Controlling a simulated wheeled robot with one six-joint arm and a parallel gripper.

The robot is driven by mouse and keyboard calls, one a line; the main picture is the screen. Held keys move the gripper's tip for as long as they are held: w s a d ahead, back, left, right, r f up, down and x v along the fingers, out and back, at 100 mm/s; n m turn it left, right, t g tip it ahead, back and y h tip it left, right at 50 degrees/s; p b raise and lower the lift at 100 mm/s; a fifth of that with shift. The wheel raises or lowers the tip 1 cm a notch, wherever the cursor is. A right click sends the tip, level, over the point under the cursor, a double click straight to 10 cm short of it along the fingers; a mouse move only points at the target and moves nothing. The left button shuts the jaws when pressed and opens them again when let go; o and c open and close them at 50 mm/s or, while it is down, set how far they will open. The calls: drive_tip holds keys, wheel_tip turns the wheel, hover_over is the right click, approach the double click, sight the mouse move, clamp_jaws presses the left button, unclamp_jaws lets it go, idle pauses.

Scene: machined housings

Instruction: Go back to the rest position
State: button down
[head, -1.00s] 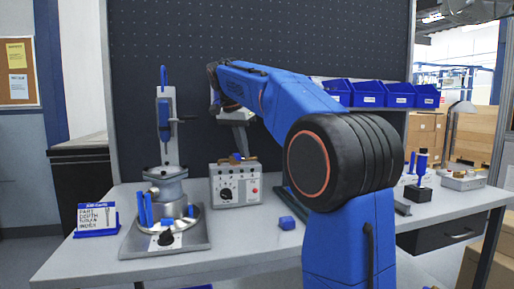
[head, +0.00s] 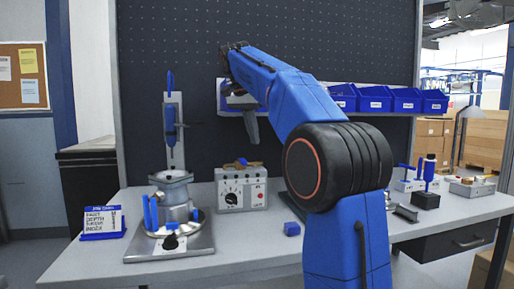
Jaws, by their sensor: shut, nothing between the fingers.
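My blue arm reaches over the workbench (head: 260,247). My gripper (head: 252,138) hangs at the arm's far end, pointing down, in front of the dark pegboard. It is shut and holds nothing. It is above the grey control box (head: 241,190) and apart from it. The fingertips are small and dark in this view.
A metal housing on a fixture (head: 174,202) stands at the left, beside a sign (head: 103,221). A small blue block (head: 292,229) lies near the bench front. Blue bins (head: 390,99) line the back shelf. Small fixtures (head: 425,198) stand at the right.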

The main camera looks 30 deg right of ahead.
drive_tip(key=shift+w+v, duration=0.15)
drive_tip(key=shift+v, duration=0.55)
drive_tip(key=shift+w+v, duration=0.1)
drive_tip(key=shift+v, duration=0.65)
drive_tip(key=s+a+f+n+t+y, duration=0.1)
drive_tip(key=s+a+f+n, duration=0.3)
drive_tip(key=s+f, duration=0.8)
drive_tip(key=s+a+f+n+t+y, duration=0.1)
drive_tip(key=s+a+f+n, duration=0.3)
drive_tip(key=s+f, duration=0.8)
drive_tip(key=s+a+f+n+t+y, duration=0.1)
drive_tip(key=s+a+f+n, duration=0.3)
drive_tip(key=s+f, duration=0.8)
wheel_tip(320, 180, down, 6)
drive_tip(key=shift+a+r+n+y, duration=0.1)
drive_tip(key=shift+a+n+y, duration=0.15)
drive_tip(key=shift+n, duration=0.65)
drive_tip(key=shift+s, duration=0.15)
